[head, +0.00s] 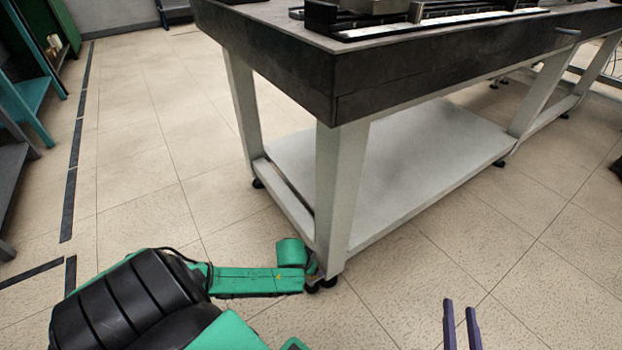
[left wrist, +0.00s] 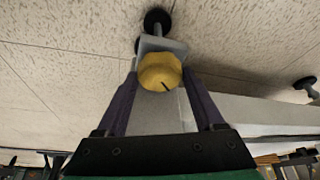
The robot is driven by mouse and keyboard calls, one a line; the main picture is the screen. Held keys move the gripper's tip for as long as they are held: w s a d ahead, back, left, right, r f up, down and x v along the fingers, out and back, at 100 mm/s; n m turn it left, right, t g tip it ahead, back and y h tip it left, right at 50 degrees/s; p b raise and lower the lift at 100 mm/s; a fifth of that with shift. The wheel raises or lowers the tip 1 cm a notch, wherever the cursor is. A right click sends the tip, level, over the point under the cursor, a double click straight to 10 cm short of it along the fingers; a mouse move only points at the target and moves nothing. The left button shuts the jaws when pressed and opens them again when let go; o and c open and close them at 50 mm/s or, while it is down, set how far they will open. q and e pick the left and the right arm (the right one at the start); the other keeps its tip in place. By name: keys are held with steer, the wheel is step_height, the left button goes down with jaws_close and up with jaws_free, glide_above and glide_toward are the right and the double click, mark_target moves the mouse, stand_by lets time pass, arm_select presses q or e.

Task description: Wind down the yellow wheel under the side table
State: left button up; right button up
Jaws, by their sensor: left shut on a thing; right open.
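The side table (head: 270,65) has a thick dark top, pale legs and black feet. The yellow wheel (left wrist: 160,72) shows in the left wrist view, below a grey bracket at a table foot. My left gripper (left wrist: 160,84) is shut on the wheel, one purple finger on each side. In the head view my green left arm reaches the near table leg at floor level. It hides the wheel, and the left fingers cannot be made out there. My right gripper (head: 462,325) is open and empty above the floor at the bottom right, its two purple fingers apart.
A pale lower shelf (head: 425,165) spans between the table legs. Metal equipment (head: 400,15) stands on the table top. Teal and green furniture (head: 30,95) stands at the far left. Dark floor strips (head: 72,180) run nearby. The tiled floor is clear left and right of the table.

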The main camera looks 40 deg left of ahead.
arm_select(q)
steer(key=shift+r+m+p, duration=0.1)
steer(key=shift+m+p, duration=0.5)
steer(key=shift+p, duration=0.05)
steer(key=shift+h, duration=0.3)
steer(key=shift+m+h+p, duration=0.3)
steer(key=shift+m+p, duration=0.25)
steer(key=shift+m, duration=0.35)
steer(key=shift+a+m, duration=0.1)
steer(key=shift+m, duration=0.3)
steer(key=shift+w+m+h, duration=0.1)
steer(key=shift+m+h, duration=0.2)
steer(key=shift+m, duration=0.1)
steer(key=shift+m+h, duration=0.3)
steer(key=shift+m, duration=0.7)
steer(key=shift+m+g+b, duration=0.3)
steer(key=shift+m+b, duration=0.05)
steer(key=shift+m, duration=0.15)
steer(key=shift+h, duration=0.3)
arm_select(e)
steer(key=s+f+g+h, duration=0.1)
steer(key=s+f+g, duration=0.3)
steer(key=s+f, duration=0.4)
steer(key=shift+s+a+f, duration=0.2)
steer(key=shift+f, duration=0.65)
